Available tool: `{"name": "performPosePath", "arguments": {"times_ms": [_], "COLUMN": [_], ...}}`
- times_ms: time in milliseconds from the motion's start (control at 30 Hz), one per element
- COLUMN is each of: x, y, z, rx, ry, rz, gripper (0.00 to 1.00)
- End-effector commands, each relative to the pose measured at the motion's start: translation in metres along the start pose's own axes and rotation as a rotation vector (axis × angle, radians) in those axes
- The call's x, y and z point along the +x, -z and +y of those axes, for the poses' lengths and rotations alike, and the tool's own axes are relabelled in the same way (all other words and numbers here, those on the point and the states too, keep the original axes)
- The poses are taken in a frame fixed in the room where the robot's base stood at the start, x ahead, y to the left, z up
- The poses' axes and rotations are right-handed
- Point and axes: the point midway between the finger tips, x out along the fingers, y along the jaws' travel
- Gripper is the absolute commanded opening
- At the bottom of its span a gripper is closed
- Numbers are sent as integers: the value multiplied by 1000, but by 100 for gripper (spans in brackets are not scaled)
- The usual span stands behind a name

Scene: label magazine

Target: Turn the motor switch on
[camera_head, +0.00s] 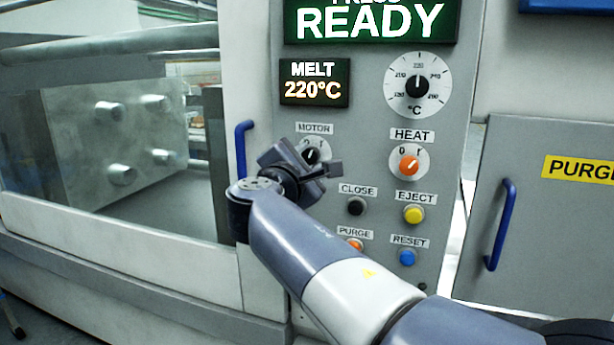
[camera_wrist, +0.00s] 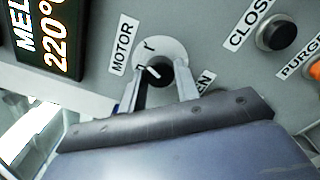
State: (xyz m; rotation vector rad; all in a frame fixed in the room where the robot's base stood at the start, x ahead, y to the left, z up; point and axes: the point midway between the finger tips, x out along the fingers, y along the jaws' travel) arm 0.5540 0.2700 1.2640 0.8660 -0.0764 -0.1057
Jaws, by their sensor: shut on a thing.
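The motor switch is a dark round knob (camera_head: 312,155) on a white dial, under the label MOTOR. My gripper (camera_head: 316,167) is in front of it and partly covers the dial. In the wrist view the two fingers of my gripper (camera_wrist: 161,78) stand on either side of the knob (camera_wrist: 158,71) and are shut on it. A white line on the knob seems to point toward the mark by the left finger, which is partly hidden. The other dial mark shows clear of the fingers.
The orange heat switch (camera_head: 408,164) is just right of my gripper. Below are the black close button (camera_head: 356,206), yellow eject button (camera_head: 414,214), orange purge button (camera_head: 355,244) and blue reset button (camera_head: 407,257). A blue door handle (camera_head: 241,151) stands out at left.

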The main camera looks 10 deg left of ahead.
Motion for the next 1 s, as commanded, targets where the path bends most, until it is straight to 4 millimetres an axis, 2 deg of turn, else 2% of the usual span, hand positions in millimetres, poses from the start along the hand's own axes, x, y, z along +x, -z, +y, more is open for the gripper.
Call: {"name": "performPosePath", "arguments": {"times_ms": [400,967,1000], "x": [0,0,0], "y": [2,1,1], "z": [-1,0,0], "rx": [187,212,211], "ry": [2,3,3], "rz": [-4,-5,-5], "gripper": [8,8,34]}}
